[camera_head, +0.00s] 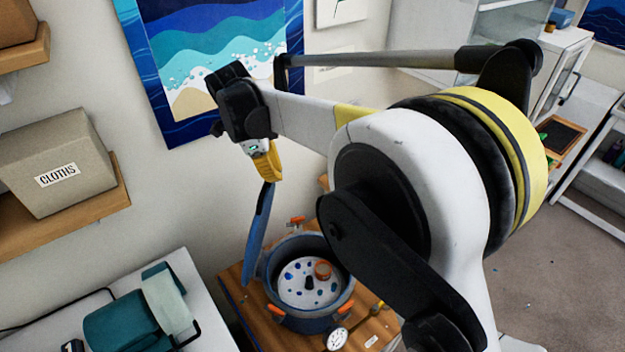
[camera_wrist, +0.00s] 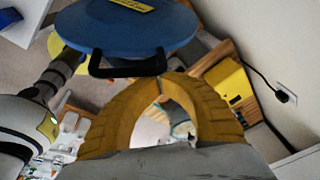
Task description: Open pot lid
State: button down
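The pot (camera_head: 305,319) is blue with orange side handles and stands on a wooden table. Its inside is uncovered, showing a white speckled disc with a dark centre and an orange cup-like item. The blue lid (camera_head: 255,245) stands steeply tilted at the pot's left rim, seen nearly edge-on. In the wrist view the lid (camera_wrist: 125,27) shows its face with a black bar handle (camera_wrist: 128,70). My gripper (camera_head: 272,178) is just above the lid's upper end. Its yellow fingers (camera_wrist: 162,82) curve together at the tips close to the handle; I cannot tell whether they touch it.
A round gauge (camera_head: 337,339) sits at the table's front by the pot. A white table with a teal machine (camera_head: 130,322) is at lower left. A shelf with a cardboard box labelled CLOTHS (camera_head: 60,165) and the wall are at left. Open floor lies at right.

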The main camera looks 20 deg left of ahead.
jog(key=a+p, duration=0.1)
jog(key=a, duration=0.7)
jog(key=shift+s+r, duration=0.45)
jog(key=shift+w, duration=0.1)
